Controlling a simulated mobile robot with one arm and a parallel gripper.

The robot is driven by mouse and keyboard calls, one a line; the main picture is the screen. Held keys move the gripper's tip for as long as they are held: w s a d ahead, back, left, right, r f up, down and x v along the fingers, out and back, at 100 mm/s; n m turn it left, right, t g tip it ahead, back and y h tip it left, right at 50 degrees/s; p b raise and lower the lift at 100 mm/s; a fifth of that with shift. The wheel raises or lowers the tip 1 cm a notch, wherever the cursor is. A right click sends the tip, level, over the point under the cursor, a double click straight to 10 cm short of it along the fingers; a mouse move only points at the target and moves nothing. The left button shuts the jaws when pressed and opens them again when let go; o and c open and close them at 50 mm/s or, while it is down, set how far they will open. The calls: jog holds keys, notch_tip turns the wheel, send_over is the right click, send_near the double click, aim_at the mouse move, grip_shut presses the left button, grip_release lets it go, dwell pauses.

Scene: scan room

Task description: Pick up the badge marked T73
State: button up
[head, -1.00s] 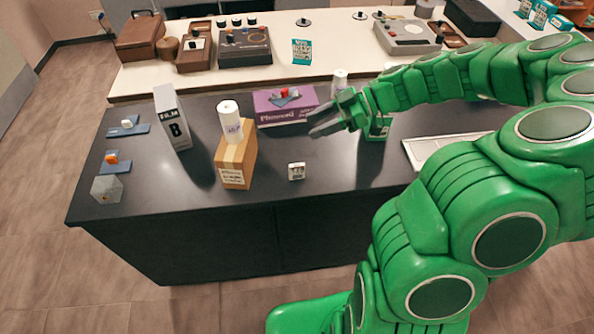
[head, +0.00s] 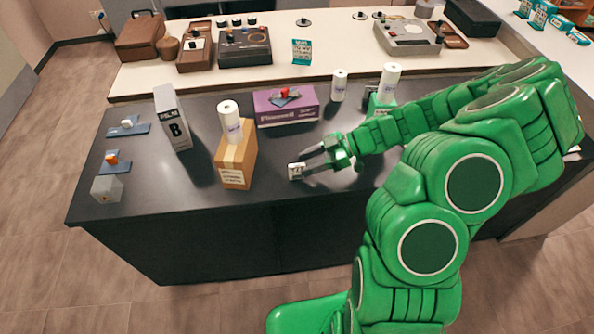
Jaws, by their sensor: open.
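A small white badge (head: 296,171) with dark marks lies on the dark counter (head: 240,205), right of the cardboard box. Its lettering is too small to read, so I cannot tell whether it says T73. My gripper (head: 306,164) is open, low over the counter, with its fingertips at the badge's right side. One finger is near the badge's upper edge and the other near its lower right. I cannot tell whether they touch it.
A cardboard box (head: 238,168) with a white roll (head: 231,120) on top stands left of the badge. Behind are a purple box (head: 300,112), a white roll (head: 339,86) and a green box (head: 381,104). A film box (head: 172,117) stands further left. The front counter edge is clear.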

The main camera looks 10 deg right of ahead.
aim_at(291, 169)
jog(key=shift+x, duration=2.95)
jog(key=shift+w, duration=0.1)
jog(key=shift+c, duration=0.5)
grip_shut()
